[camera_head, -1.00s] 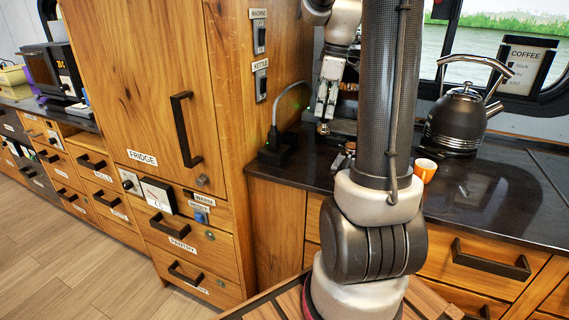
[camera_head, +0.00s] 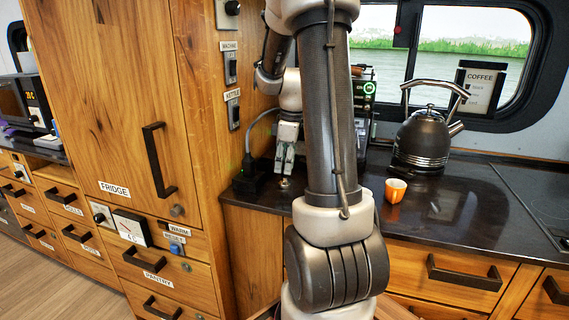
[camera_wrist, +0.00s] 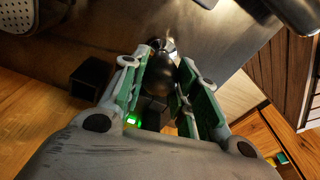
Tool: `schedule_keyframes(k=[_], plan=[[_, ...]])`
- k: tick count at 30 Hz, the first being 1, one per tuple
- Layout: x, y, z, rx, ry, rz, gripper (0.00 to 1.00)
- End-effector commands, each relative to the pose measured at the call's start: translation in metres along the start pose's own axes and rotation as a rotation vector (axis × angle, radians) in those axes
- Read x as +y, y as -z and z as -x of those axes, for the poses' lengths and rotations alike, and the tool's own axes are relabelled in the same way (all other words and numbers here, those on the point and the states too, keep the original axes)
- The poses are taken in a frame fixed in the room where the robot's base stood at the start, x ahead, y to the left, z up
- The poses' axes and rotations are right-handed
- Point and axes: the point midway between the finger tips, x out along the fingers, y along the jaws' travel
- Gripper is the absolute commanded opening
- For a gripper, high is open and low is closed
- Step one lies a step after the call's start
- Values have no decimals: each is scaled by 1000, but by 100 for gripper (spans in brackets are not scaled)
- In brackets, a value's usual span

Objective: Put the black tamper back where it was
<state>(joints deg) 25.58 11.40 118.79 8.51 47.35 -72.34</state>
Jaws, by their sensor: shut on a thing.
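My gripper (camera_head: 285,172) points down over the back left part of the dark counter, beside the wooden cabinet. It is shut on the black tamper, whose dark rounded handle (camera_wrist: 158,76) shows between the green-padded fingers in the wrist view. A shiny metal part shows beyond the handle there. In the head view a small metal end of the tamper (camera_head: 284,183) shows just below the fingertips, close to the counter top. I cannot tell whether it touches the counter. The fingers hide most of the tamper.
A black plug box (camera_head: 248,181) with a cable stands just left of my gripper. The coffee machine (camera_head: 366,92) is partly behind my arm. An orange cup (camera_head: 395,190) and a black kettle (camera_head: 424,140) stand to the right. The counter (camera_head: 455,207) beyond the cup is clear.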

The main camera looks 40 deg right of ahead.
Motion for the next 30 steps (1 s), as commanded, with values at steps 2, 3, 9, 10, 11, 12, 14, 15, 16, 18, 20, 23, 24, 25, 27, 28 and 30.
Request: schedule_keyframes(k=[2,3,9,10,11,12,14,15,16,18,20,23,24,25,27,28,30], plan=[[0,0,1,0,-1,0,0],[0,0,1,0,-1,0,0],[0,0,-2,0,-1,0,39],[0,0,-2,0,-1,0,45],[0,0,-2,0,-1,0,50],[0,0,-2,0,-1,0,52],[0,0,-2,0,0,0,52],[0,0,-2,0,0,0,52],[0,0,-2,0,0,0,52],[0,0,-2,0,0,0,52],[0,0,-2,0,0,0,52],[0,0,3,1,-1,0,52],[1,0,7,1,-2,0,52],[1,0,11,1,-3,0,52],[1,1,24,3,-5,0,52],[1,1,31,2,-5,-1,52],[1,1,47,3,-6,0,52]])
